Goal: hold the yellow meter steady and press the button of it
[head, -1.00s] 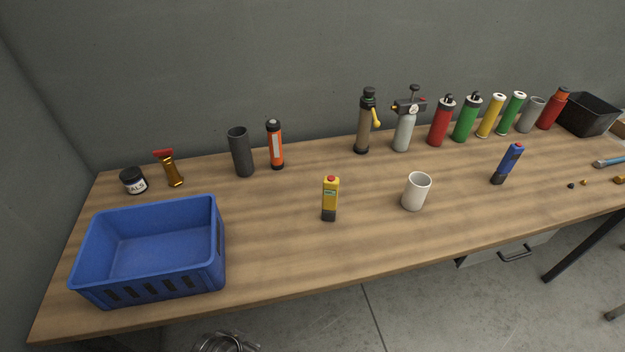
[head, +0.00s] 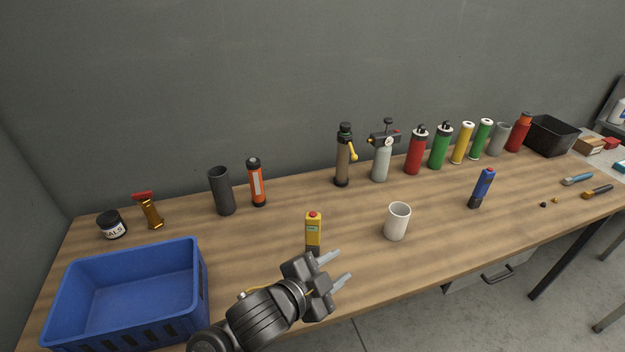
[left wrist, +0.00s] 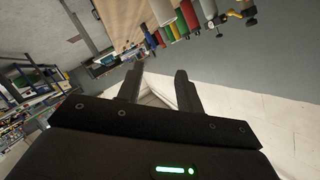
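The yellow meter (head: 313,230) stands upright on the wooden table in the head view. It has a red button (head: 313,214) on top, a small greenish display and a dark base. My left gripper (head: 338,270) is just in front of the meter and to its right, nearer the table's front edge. Its two fingers are apart with nothing between them. The gripper hides part of the meter's base. In the left wrist view the fingers (left wrist: 157,88) are also apart and empty, and I cannot make out the meter there. My right gripper is in neither view.
A white cup (head: 397,222) stands right of the meter, and a blue crate (head: 130,257) is at the left. A blue device (head: 483,188) stands farther right. Several cylinders and pumps line the back. The table between meter and back row is clear.

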